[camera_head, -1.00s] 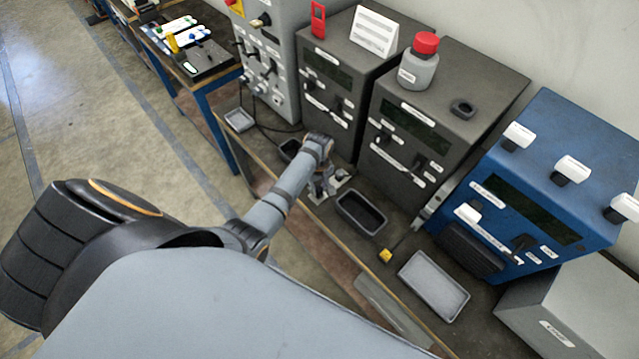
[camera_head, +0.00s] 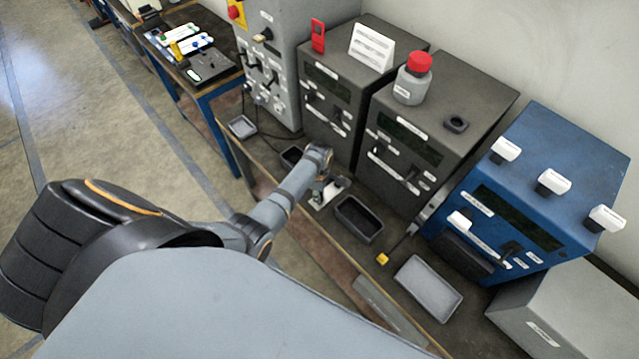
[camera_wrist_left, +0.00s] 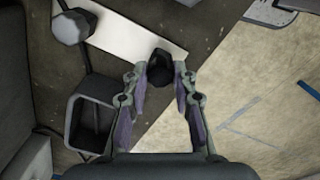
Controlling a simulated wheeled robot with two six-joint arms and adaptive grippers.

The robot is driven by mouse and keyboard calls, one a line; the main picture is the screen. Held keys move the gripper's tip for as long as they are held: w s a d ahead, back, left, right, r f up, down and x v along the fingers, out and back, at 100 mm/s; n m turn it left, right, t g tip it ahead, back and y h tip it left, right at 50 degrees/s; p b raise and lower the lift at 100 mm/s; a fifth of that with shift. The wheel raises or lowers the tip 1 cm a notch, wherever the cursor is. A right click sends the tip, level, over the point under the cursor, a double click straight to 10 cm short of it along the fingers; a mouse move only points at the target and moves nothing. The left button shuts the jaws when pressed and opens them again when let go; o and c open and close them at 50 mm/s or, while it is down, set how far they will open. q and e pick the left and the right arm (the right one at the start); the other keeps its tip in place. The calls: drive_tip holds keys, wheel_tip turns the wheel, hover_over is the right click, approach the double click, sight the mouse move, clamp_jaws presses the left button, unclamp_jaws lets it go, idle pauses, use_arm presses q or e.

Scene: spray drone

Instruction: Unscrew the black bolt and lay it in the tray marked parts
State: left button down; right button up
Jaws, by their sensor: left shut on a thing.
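My left gripper (camera_head: 325,182) is low over a pale plate (camera_head: 331,194) on the bench. In the left wrist view, the left gripper (camera_wrist_left: 160,76) has the black bolt (camera_wrist_left: 159,68) between its fingertips and is shut on it. The bolt overlaps the edge of the pale plate (camera_wrist_left: 130,30); I cannot tell whether it still touches it. A grey bolt-like head (camera_wrist_left: 72,27) sits at the plate's other end. Nearby trays are a dark one (camera_head: 340,222), a light grey one (camera_head: 458,300) and a small dark one (camera_head: 286,163). I cannot read a parts mark.
Dark instrument boxes (camera_head: 415,130) and a blue one (camera_head: 520,190) line the back of the bench. A yellow-tipped tool (camera_head: 383,259) lies between the dark and light grey trays. A small light tray (camera_head: 241,127) stands farther left. The bench's front edge is close to my gripper.

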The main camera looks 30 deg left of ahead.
use_arm(q)
drive_tip(key=n, duration=0.3)
drive_tip(key=shift+r, duration=2.5)
